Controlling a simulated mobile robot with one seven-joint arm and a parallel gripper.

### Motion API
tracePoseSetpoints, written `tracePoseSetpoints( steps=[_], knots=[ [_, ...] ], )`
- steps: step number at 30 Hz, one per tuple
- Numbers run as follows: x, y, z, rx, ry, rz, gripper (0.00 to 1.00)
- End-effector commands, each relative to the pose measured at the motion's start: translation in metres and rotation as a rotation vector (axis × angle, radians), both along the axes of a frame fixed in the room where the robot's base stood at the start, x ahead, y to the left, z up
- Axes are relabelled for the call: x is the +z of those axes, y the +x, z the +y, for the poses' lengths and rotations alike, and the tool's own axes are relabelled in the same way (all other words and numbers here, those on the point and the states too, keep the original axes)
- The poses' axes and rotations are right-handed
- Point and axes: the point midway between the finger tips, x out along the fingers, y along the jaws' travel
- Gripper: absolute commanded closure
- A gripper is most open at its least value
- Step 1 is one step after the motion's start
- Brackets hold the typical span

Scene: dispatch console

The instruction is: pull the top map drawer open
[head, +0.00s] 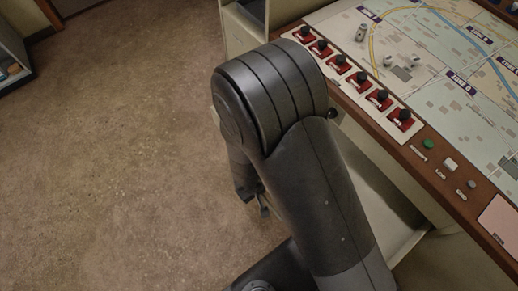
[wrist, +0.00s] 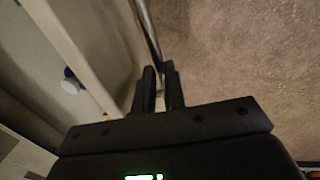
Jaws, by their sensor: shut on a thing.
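My gripper (wrist: 160,88) is shut on a thin metal bar handle (wrist: 150,35), which runs between its fingers in the wrist view. Beside the bar is a pale drawer front with a light top edge (wrist: 72,50). Left of that edge I see into the drawer, where a small white and blue thing (wrist: 70,80) lies. In the head view a pale drawer (head: 402,232) juts out from under the console, so it stands at least partly open. My arm hides much of it. A dark part of my gripper (head: 262,205) shows left of the arm.
The map console (head: 430,165) stands at the right, with a row of red-based black knobs (head: 361,78) along its edge. Brown carpet (head: 120,170) at the left is clear. A shelf unit (head: 12,65) stands at the far left edge.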

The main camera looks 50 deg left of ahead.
Motion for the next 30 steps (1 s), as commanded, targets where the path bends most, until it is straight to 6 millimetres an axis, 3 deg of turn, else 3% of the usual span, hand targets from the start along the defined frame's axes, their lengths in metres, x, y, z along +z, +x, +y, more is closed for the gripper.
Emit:
tracePoseSetpoints(
  steps=[10, 20, 21, 30],
  knots=[
    [0.0, -0.042, 0.001, 0.004, 0.001, 0.002, 1.0],
    [0.0, -0.046, 0.0, 0.001, 0.001, 0.001, 1.0],
    [0.0, -0.046, 0.0, 0.001, 0.001, 0.001, 0.89],
    [0.0, -0.045, 0.0, 0.0, 0.0, 0.0, 0.67]
  ],
)
